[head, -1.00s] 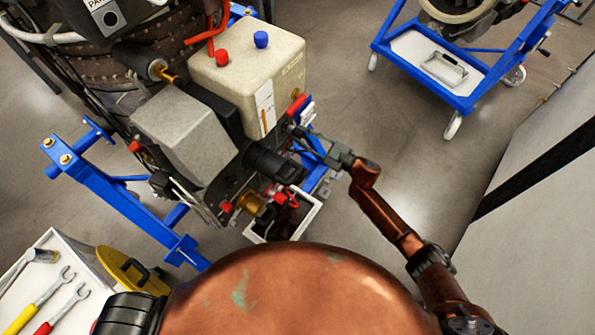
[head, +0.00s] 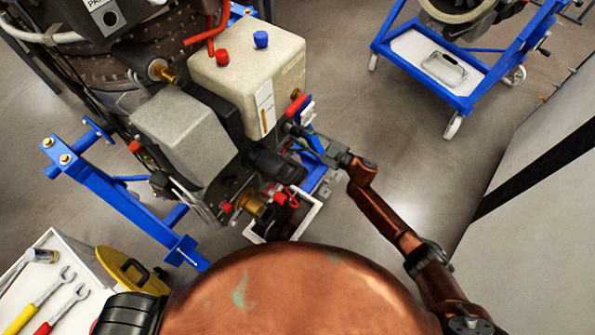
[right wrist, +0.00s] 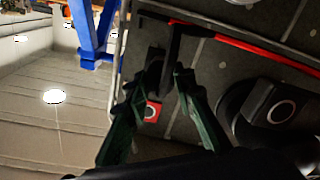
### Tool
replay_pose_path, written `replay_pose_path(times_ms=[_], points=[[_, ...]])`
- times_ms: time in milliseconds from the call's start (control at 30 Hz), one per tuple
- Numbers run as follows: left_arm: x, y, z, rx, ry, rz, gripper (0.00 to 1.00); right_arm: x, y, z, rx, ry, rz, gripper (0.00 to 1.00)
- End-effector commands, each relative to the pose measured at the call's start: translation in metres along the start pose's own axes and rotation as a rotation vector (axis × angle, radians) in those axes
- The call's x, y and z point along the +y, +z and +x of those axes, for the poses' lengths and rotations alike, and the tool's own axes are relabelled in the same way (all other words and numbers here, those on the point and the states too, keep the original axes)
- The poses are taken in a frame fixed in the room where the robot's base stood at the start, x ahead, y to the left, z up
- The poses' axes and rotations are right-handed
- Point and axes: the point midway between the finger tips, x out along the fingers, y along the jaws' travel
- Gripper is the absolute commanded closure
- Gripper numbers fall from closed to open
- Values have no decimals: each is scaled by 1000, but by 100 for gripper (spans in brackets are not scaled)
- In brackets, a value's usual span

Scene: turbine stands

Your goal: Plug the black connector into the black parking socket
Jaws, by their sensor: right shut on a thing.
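My right gripper (head: 304,139) reaches from the right to the side of the engine, beside a big black cylinder (head: 268,160). In the right wrist view its two dark green fingers (right wrist: 165,84) close in on a slim black piece, which appears to be the black connector (right wrist: 172,48). It stands against or just in front of a dark panel (right wrist: 215,60); I cannot tell whether it touches. A small black block with a red square (right wrist: 152,111) shows between the fingers. I cannot clearly make out the black parking socket. My left gripper is out of view.
A red cable or rod (right wrist: 255,50) crosses the panel, and a round black fitting (right wrist: 280,108) stands out at right. A cream tank (head: 245,75) and a grey box (head: 185,132) sit above. A tool cart (head: 50,262) stands at lower left. Open floor lies to the right.

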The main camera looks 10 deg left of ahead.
Motion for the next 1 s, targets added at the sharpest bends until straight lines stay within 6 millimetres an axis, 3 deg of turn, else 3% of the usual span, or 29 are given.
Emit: replay_pose_path(times_ms=[400, 433, 700, 900, 1000], points=[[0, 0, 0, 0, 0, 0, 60, 0, 0, 2, 0, 0, -1, 100], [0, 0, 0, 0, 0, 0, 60, 0, 0, 2, 0, 0, -1, 75], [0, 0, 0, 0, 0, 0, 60, 0, 0, 2, 0, 0, -1, 57], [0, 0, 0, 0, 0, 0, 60, 0, 0, 2, 0, 0, -1, 56], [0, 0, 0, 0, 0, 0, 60, 0, 0, 1, -1, 0, -1, 50]])
